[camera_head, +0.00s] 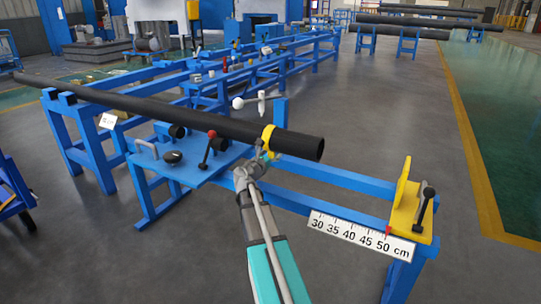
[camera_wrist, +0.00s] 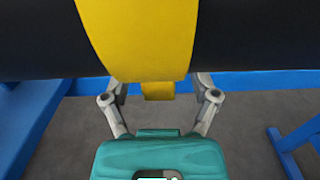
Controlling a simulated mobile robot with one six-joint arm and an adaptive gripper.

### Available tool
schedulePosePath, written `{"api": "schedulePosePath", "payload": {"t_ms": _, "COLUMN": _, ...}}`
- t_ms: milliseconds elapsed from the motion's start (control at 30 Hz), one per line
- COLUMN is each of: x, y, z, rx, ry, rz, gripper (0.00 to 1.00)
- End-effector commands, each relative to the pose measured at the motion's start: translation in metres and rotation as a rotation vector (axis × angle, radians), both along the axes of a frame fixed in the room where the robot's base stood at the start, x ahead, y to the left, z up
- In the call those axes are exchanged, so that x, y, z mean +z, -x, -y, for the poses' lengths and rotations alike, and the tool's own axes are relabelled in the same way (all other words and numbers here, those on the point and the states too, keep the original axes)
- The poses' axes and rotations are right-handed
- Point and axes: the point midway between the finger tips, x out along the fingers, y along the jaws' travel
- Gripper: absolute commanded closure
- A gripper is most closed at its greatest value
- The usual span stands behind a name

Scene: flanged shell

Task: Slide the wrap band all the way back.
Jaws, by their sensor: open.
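The yellow wrap band (camera_head: 268,138) sits around the dark pipe (camera_head: 150,108), a short way in from its open right-hand end. In the wrist view the band (camera_wrist: 140,35) fills the top middle, with a small yellow tab (camera_wrist: 158,91) below it. My gripper (camera_head: 263,159) is at the underside of the band in the head view. In the wrist view my gripper (camera_wrist: 158,84) is open, with one finger on each side of the tab. Its fingertips are hidden by the band and pipe, so contact cannot be told.
The pipe rests on a blue frame (camera_head: 340,178). A yellow bracket (camera_head: 405,205) with a black-knobbed lever stands at right, above a scale (camera_head: 360,238) marked 30 to 50 cm. A red-knobbed lever (camera_head: 208,150) stands left of my gripper. Open floor lies at right.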

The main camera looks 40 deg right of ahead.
Motion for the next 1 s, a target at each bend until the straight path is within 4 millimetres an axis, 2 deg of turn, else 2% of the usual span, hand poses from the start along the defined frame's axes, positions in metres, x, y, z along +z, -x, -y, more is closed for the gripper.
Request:
{"api": "schedulePosePath", "payload": {"t_ms": 367, "x": 0.0000, "y": -0.0006, "z": 0.0026, "rx": 0.000, "ry": 0.000, "rz": 0.000, "gripper": 0.25}}
{"api": "schedulePosePath", "payload": {"t_ms": 767, "x": 0.0000, "y": -0.0004, "z": 0.0026, "rx": -0.001, "ry": 0.000, "rz": 0.000, "gripper": 0.99}}
{"api": "schedulePosePath", "payload": {"t_ms": 1000, "x": 0.0000, "y": -0.0010, "z": 0.0037, "rx": -0.003, "ry": 0.000, "rz": 0.000, "gripper": 1.00}}
